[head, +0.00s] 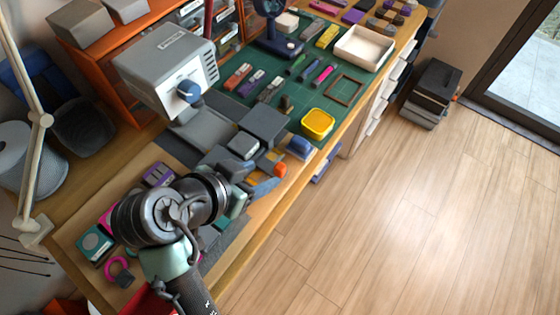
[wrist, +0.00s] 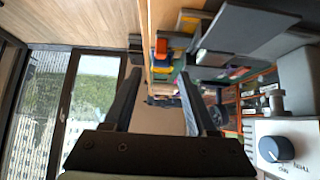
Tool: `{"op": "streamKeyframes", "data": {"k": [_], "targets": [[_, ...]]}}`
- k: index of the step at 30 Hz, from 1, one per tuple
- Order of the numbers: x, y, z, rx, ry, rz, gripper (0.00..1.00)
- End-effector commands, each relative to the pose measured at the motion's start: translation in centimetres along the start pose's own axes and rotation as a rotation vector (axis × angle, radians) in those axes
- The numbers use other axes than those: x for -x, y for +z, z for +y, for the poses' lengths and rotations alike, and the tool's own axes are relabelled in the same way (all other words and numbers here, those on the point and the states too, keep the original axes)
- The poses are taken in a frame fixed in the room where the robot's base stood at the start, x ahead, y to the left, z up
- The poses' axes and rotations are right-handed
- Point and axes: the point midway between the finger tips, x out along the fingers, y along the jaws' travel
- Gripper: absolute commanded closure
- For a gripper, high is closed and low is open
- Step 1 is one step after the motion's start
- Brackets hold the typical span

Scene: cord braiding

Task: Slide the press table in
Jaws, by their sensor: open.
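The grey press (head: 165,65) stands on the workbench with a dark blue dial on its front; the press and dial also show at the lower right of the wrist view (wrist: 285,130). A flat dark grey slab (head: 263,124), which looks like the press table, sticks out in front of the press. A dark grey slab (wrist: 245,32) also shows at the upper right of the wrist view. My gripper (head: 258,180) is open over the bench's front edge, on the near side of the slab and apart from it. Nothing is between its fingers (wrist: 160,78). My arm hides part of the bench.
A yellow dish (head: 317,123) and several small tools lie on the green mat (head: 290,107). A cream tray (head: 363,47) stands farther back. An orange piece (head: 281,170) and a blue piece (head: 299,146) are near my gripper.

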Motion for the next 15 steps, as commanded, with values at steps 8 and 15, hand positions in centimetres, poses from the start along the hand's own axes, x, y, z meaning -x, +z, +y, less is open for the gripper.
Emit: {"op": "streamKeyframes", "data": {"k": [8,15], "targets": [[-6.0,0.1,0.0,0.000,0.001,-0.002,0.43],[-9.2,0.0,-0.1,0.000,-0.001,-0.001,0.43]]}}
